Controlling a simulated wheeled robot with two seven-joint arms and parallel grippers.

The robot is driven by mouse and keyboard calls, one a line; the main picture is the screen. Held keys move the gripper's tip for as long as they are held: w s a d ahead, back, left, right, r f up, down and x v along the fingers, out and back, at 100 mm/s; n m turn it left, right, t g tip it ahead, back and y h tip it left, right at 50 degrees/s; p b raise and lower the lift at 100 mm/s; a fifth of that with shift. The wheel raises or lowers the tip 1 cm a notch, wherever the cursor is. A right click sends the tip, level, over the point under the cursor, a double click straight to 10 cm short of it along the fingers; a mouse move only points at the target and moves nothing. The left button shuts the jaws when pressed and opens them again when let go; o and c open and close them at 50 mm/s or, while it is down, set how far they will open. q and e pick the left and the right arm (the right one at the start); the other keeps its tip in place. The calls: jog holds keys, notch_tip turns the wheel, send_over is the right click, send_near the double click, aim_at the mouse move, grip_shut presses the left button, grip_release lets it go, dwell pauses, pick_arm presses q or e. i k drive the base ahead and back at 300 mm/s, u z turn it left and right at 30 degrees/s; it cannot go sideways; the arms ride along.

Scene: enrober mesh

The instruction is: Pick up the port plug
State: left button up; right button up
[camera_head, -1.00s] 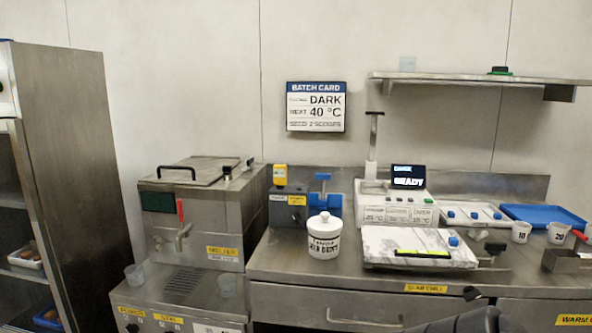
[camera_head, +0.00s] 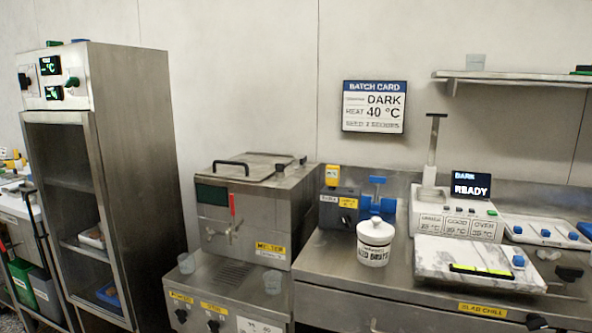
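I cannot make out anything that is clearly the port plug. Small blue knobs sit on the white tray (camera_head: 530,243) at the right, and a small dark piece (camera_head: 569,273) lies beside the marble slab, but both are too small to identify. The melter (camera_head: 247,215) stands at the centre with a red-handled tap on its front. Neither of my grippers shows in this view.
A tall steel cabinet (camera_head: 135,130) stands at the left. A white lidded pot (camera_head: 374,243), a marble slab (camera_head: 478,263) and a unit whose display reads READY (camera_head: 471,187) are on the steel counter. Clear cups stand by the melter.

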aim_at(279, 168)
jog(key=z, duration=1.25)
jog(key=i, duration=0.5)
jog(key=u, duration=2.2)
